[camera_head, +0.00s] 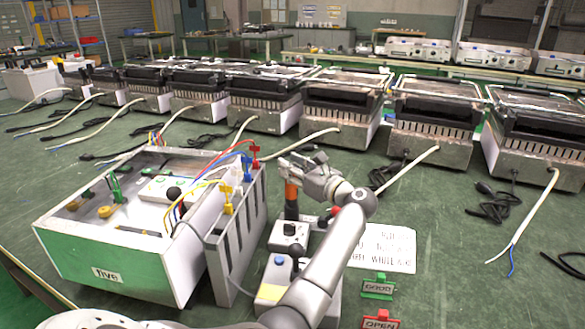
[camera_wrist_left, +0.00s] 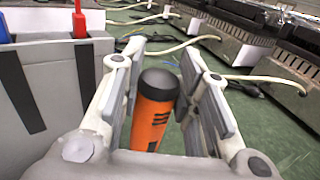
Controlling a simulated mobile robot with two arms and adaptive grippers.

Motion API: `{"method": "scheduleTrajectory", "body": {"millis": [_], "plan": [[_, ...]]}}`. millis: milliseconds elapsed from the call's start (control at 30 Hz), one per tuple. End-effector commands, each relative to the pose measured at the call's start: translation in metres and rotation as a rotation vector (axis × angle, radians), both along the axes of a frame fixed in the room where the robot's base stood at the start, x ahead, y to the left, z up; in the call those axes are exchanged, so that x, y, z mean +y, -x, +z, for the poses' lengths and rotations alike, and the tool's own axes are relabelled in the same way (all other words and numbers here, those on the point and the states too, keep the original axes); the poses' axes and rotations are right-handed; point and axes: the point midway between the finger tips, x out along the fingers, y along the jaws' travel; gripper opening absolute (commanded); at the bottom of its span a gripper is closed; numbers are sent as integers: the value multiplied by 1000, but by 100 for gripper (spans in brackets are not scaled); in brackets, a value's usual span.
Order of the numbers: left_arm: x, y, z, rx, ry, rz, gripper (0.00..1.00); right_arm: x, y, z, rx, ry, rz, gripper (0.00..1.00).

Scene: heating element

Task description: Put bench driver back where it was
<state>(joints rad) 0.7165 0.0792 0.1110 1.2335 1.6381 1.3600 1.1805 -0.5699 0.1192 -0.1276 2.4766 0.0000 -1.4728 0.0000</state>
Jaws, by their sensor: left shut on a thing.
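The bench driver (camera_head: 291,193) has an orange handle with a dark end cap, and it is upright. It also shows in the left wrist view (camera_wrist_left: 152,115), between the two finger pads. My left gripper (camera_head: 300,172) is shut on its handle. A black part sits directly below the orange handle, above a small grey box with a black knob (camera_head: 289,237). I cannot tell whether this black part is a holder or part of the driver. The driver's lower end is not clear. My right gripper is not in view.
A green-fronted case (camera_head: 118,262) with coloured wires and a grey slotted rack (camera_head: 238,240) stand close on the left. A printed sheet (camera_head: 385,248) and GOOD (camera_head: 378,287) and OPEN (camera_head: 381,322) signs lie right. Several heater units (camera_head: 343,108) with loose cables line the back.

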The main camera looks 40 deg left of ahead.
Motion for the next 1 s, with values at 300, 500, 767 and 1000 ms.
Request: {"method": "scheduleTrajectory", "body": {"millis": [300,500,767,1000], "plan": [[0,0,0,0,0,0,51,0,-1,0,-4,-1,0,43],[0,0,0,0,0,0,51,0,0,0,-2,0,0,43],[0,0,9,1,0,0,51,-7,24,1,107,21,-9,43],[-59,4,5,-1,4,-4,51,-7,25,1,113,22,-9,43]]}}
